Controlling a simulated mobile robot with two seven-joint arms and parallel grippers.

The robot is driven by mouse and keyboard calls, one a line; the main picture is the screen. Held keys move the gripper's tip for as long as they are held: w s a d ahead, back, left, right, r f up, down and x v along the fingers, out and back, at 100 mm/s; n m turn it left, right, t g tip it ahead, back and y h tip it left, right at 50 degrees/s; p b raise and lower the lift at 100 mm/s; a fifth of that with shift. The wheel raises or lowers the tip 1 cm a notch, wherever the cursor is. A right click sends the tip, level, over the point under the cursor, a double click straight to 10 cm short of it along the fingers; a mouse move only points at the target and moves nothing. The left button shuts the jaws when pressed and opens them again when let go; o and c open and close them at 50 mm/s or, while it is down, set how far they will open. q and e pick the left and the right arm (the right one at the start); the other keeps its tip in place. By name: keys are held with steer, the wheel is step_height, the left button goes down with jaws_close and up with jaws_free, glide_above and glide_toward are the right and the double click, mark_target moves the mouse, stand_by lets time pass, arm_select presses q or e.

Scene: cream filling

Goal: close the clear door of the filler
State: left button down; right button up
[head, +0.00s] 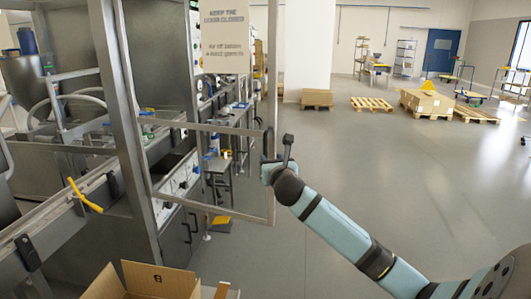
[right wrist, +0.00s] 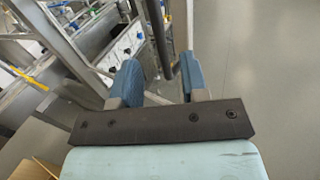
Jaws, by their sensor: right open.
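The clear door (head: 205,165) of the filler stands open in the head view, its metal frame swung out from the machine's post into the aisle. A dark upright handle (head: 268,140) sits on its free edge, at the right. My right gripper (head: 268,168) is at that edge, just below the middle of the handle in the picture. In the right wrist view, its blue fingers (right wrist: 160,72) are apart, and the dark handle bar (right wrist: 156,35) runs down into the gap between them. I cannot tell whether they touch it. My left gripper is out of view.
The steel filler (head: 165,60) fills the left side. A yellow lever (head: 84,196) sticks out from its front rail. An open cardboard box (head: 150,280) is at the bottom. Pallets (head: 371,104) lie far back. The floor to the right is clear.

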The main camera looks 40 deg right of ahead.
mark_target(266, 152)
steer(key=x, duration=0.8)
steer(key=shift+f, duration=0.15)
steer(key=shift+c, duration=0.5)
jaws_close()
